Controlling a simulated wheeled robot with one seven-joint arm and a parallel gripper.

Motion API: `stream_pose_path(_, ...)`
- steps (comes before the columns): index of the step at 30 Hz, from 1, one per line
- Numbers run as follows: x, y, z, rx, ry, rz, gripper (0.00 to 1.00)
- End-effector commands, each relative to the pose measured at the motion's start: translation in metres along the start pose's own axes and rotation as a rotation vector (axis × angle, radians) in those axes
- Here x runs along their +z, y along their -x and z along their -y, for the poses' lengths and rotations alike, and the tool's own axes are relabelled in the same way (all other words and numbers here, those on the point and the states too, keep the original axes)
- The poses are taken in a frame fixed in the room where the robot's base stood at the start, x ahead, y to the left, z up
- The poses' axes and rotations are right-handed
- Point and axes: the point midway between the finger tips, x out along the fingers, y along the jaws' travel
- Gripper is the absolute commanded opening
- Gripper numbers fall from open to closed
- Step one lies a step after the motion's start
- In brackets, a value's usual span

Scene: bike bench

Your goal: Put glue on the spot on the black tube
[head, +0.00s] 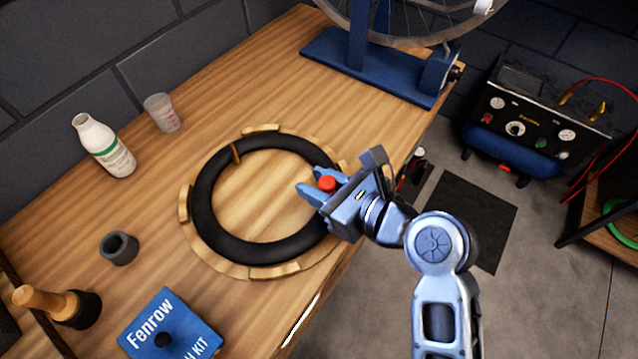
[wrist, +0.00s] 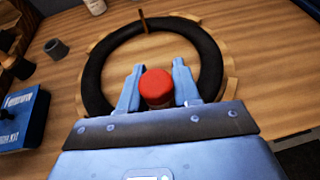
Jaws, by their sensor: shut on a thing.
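The black tube (head: 207,205) lies as a ring on a round wooden holder (head: 186,203) with raised blocks around its rim. A thin orange-brown strip (head: 236,152) crosses the tube at its far upper left; it also shows in the wrist view (wrist: 143,22). I cannot tell whether it marks the spot. My gripper (head: 312,183) is over the right side of the tube, apart from the strip. It is shut on a small red-topped thing, probably the glue (wrist: 157,86), whose red top stands between the fingers. Its lower part is hidden.
A white bottle (head: 104,146) and a clear cup (head: 162,113) stand at the back left. A blue wheel stand (head: 375,70) occupies the far end.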

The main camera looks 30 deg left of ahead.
Motion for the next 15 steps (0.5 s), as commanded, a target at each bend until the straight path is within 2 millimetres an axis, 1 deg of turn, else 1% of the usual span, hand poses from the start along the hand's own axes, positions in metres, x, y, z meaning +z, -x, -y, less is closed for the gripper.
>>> stream_pose_path(1,0.005,0.002,0.000,0.000,0.002,0.001,0.03)
stream_pose_path(15,0.036,0.015,0.000,-0.001,0.003,0.001,0.03)
